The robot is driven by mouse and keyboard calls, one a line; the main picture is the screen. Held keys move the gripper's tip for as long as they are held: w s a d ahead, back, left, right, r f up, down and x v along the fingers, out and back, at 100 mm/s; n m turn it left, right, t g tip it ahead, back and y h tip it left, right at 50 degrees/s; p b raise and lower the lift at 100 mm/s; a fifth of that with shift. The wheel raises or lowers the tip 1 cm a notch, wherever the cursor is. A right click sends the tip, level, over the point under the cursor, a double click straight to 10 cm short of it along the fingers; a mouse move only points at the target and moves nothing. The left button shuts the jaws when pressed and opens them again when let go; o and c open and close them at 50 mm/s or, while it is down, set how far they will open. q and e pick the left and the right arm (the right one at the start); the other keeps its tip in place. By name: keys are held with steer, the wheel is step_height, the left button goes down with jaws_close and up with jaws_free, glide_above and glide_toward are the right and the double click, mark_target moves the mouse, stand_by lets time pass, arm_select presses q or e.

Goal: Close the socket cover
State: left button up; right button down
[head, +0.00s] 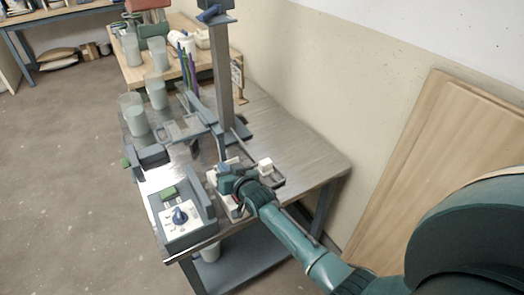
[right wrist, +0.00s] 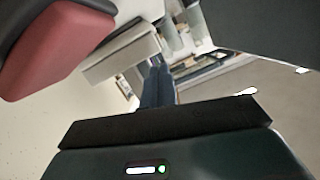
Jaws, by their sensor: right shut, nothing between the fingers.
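My right gripper (head: 224,181) is shut and empty over the front right part of the metal table, and its fingers show in the right wrist view (right wrist: 157,85). A pale box with a red part (head: 234,206) sits beside and partly under the gripper. It may be the socket with its cover, but the wrist hides much of it. In the right wrist view a red block (right wrist: 55,45) and a grey-white boxy part (right wrist: 120,57) are close to the fingers. I cannot tell whether the fingers touch it or how the cover stands. My left gripper is not in view.
A small white block (head: 265,165) is to the right. The metal table's right end (head: 305,165) is clear.

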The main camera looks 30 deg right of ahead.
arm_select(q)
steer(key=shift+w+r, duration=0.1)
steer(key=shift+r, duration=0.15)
arm_select(e)
steer(key=shift+r+p, duration=0.45)
steer(key=shift+r, duration=0.05)
step_height(320, 180, up, 3)
steer(key=p, duration=0.2)
steer(key=shift+w+p, duration=0.1)
steer(key=shift+p, duration=0.2)
steer(key=a+v, duration=0.1)
steer(key=v, duration=0.9)
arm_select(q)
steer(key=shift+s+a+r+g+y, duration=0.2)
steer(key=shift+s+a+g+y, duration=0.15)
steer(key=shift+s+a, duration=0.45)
arm_select(e)
steer(key=s+a+f+n+g, duration=0.1)
steer(key=s+f, duration=0.3)
steer(key=s, duration=0.7)
steer(key=s+a+f+n+g, duration=0.2)
steer(key=s+f, duration=0.3)
steer(key=s, duration=0.7)
steer(key=shift+s+a+n+g+y, duration=0.2)
steer(key=shift+n+g+y, duration=0.25)
steer(key=shift+g, duration=0.35)
